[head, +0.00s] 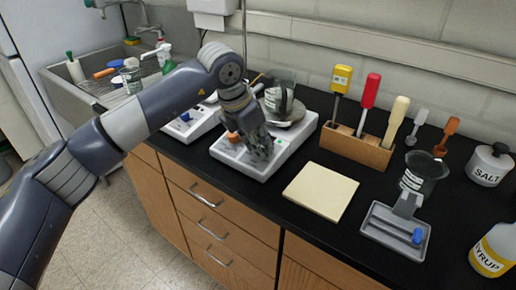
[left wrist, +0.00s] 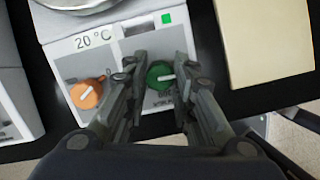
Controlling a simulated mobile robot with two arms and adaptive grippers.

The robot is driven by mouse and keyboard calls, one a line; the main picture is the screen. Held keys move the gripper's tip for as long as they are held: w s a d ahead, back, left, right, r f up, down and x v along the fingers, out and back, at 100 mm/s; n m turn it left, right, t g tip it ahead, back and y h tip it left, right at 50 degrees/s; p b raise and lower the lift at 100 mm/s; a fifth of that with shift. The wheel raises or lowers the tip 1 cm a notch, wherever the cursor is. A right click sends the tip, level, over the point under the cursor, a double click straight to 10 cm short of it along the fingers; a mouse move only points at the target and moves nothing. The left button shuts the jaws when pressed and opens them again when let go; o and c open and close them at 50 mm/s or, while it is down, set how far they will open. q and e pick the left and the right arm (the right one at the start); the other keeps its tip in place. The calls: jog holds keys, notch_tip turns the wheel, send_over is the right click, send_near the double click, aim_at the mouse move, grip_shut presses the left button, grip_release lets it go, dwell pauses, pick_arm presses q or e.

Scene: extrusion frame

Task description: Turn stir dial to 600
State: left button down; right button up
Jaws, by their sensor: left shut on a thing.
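The white hot plate stirrer (head: 280,150) stands on the black counter. In the left wrist view it has an orange dial (left wrist: 86,94) at left under a "20 °C" label, and a green dial (left wrist: 160,76) at right with a pale pointer line. Lettering below the green dial is partly hidden and too blurred to read surely. My left gripper (head: 260,156) reaches down over the front panel; in the left wrist view its fingers (left wrist: 157,72) are closed on either side of the green dial. The head view hides the green dial behind the gripper. My right gripper is not in view.
A glass beaker (head: 279,98) stands on the plate's round top. A second white device (head: 190,124) stands close at left. A beige pad (head: 320,191) lies at right, with a wooden holder (head: 357,148) of tools behind it. A small green light (left wrist: 166,18) shows on the panel.

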pick_arm(q)
jog(key=m, duration=0.3)
jog(key=shift+w+m+g+b, duration=0.1)
jog(key=shift+m+g+b, duration=0.25)
jog(key=shift+m+g, duration=0.05)
jog(key=m, duration=0.3)
jog(key=shift+r+m+g, duration=0.1)
jog(key=shift+m+g, duration=0.2)
jog(key=m+p, duration=0.1)
jog(key=m, duration=0.3)
jog(key=shift+m+g, duration=0.3)
jog(key=shift+g, duration=0.1)
jog(key=m+p, duration=0.1)
jog(key=m, duration=0.4)
jog(key=shift+w+g+p, duration=0.1)
jog(key=shift+g+p, duration=0.2)
jog(key=shift+g, duration=0.1)
jog(key=shift+m, duration=0.3)
jog(key=c, duration=1.3)
grip_release()
jog(key=shift+c, duration=0.2)
